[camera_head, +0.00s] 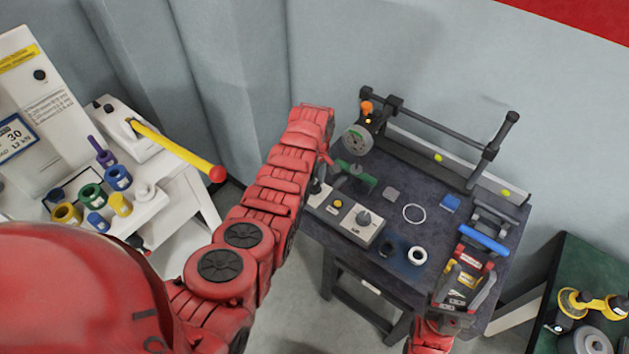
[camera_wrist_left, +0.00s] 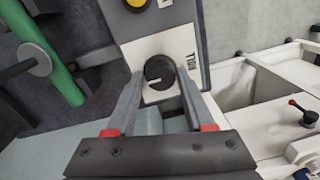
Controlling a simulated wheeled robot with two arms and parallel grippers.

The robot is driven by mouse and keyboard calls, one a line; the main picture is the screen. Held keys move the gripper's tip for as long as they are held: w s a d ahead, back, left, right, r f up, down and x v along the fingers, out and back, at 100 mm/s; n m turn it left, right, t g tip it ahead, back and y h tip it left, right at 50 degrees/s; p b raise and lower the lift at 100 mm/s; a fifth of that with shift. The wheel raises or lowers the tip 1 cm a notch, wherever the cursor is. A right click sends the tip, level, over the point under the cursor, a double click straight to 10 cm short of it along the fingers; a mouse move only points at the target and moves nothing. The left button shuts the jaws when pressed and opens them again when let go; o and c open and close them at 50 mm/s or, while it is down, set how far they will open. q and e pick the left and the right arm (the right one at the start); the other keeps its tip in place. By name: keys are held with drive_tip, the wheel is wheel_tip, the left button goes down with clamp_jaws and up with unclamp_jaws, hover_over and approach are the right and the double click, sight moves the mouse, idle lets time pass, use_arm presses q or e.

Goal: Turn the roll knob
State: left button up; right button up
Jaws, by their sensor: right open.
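The roll knob (camera_wrist_left: 160,72), a round black knob with a white pointer line, sits on the pale panel of a control box (camera_head: 350,225). Its ROLL label shows beside it in the left wrist view. My left gripper (camera_wrist_left: 158,97) is open, with its two grey fingers on either side of the knob and a gap to each. I cannot tell how deep the fingertips reach. In the head view my left gripper (camera_head: 322,178) is over the left end of the box and largely hides the knob. My right gripper (camera_head: 466,282) is over the table's right side.
A yellow button (camera_head: 338,203) and another knob (camera_head: 364,218) are on the same box. A green part (camera_head: 358,180) stands close behind it. A white ring (camera_head: 417,255) and a thin ring (camera_head: 414,213) lie on the dark table (camera_head: 400,275). A white bench (camera_head: 165,220) is at left.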

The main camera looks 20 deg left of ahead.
use_arm(q)
clamp_jaws()
